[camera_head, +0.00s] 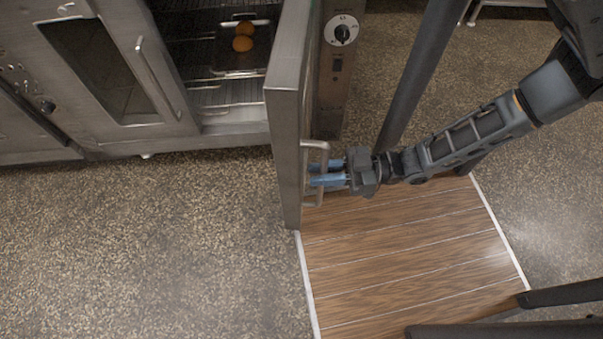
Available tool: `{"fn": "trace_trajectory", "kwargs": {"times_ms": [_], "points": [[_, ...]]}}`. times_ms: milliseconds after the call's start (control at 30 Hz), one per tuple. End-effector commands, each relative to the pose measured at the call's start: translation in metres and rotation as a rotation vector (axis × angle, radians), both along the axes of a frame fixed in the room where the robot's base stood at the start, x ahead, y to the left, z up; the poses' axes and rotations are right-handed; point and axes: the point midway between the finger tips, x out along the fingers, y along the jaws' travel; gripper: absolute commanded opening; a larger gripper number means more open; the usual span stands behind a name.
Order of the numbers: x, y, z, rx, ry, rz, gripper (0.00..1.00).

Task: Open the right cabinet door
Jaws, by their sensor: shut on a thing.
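The right cabinet door (285,120) is a grey metal door. It stands swung well out from the steel cabinet, seen nearly edge-on. Its bar handle (305,190) is on the side facing right. My gripper (318,173), with blue fingertips, reaches in from the right and is shut on this handle. The fingertips partly hide the handle's middle. The left cabinet door (115,75), with a dark window and a bar handle, looks closed.
A control panel with a round dial (342,34) stands right of the opening. A brown plank-patterned floor panel (400,260) with white edges lies below my arm. The speckled floor (130,240) in front of the left door is clear.

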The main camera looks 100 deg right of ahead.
Motion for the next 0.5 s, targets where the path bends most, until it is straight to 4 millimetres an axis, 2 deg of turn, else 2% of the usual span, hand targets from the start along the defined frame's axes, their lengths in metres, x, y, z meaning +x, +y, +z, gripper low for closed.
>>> {"fn": "trace_trajectory", "kwargs": {"times_ms": [200,500], "points": [[-0.0083,-0.0007,0.0001,-0.001,-0.002,0.022,0.0],[-0.0091,-0.0006,0.0,-0.001,-0.001,0.023,0.0]]}}
